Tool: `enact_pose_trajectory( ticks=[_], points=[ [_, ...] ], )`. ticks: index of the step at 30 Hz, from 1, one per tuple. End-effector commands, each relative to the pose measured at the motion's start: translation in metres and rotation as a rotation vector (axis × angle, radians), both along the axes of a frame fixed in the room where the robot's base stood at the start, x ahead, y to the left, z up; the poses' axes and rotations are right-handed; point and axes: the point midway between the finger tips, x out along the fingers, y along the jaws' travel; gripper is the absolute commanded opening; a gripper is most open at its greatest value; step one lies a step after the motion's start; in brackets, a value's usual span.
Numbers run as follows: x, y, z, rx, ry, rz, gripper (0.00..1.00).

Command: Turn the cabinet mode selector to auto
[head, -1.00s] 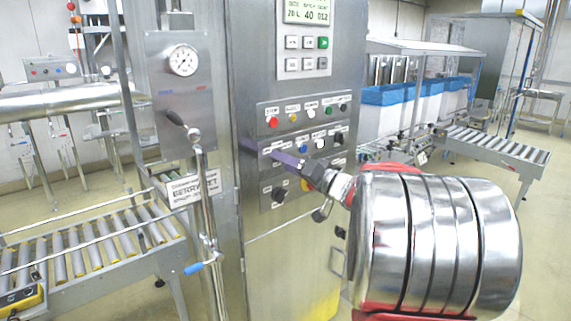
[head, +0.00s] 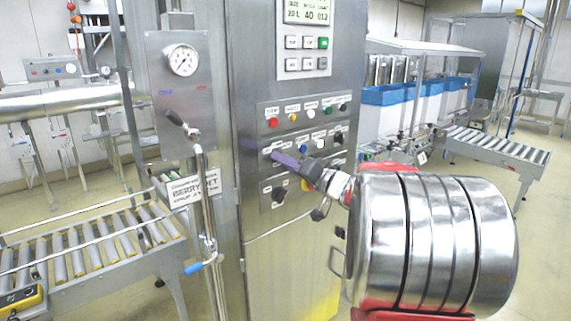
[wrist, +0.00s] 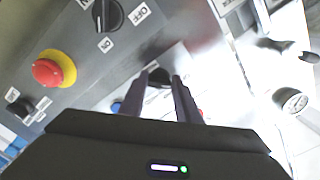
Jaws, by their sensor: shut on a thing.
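The cabinet control panel (head: 325,112) faces me, with buttons, knobs and small white labels. My gripper (head: 268,147) reaches to the left end of its second row. In the wrist view my gripper (wrist: 160,80) has its two dark fingers on either side of a small black knob (wrist: 159,76), shut on it. I take this knob to be the mode selector. Its labels are largely hidden or too blurred to read, so I cannot tell its setting. A larger black knob (wrist: 108,15) with an OFF label stands clear of the fingers.
A red emergency button on a yellow ring (wrist: 53,70) and another black knob (wrist: 22,108) are on the same panel. A pipe with a blue-handled valve (head: 200,266) and a pressure gauge (head: 183,60) stand left of the cabinet. A roller conveyor (head: 90,245) lies further left.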

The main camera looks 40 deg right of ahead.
Motion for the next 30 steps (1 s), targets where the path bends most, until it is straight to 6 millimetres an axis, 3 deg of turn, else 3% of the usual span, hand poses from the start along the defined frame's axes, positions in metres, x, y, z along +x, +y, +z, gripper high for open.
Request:
enact_pose_trajectory(
  ticks=[14,30],
  points=[
    [-0.0003,-0.0007,-0.0011,0.108,0.013,-0.003,0.07],
    [-0.0006,-0.0001,0.0004,0.554,0.055,-0.005,0.07]
  ],
)
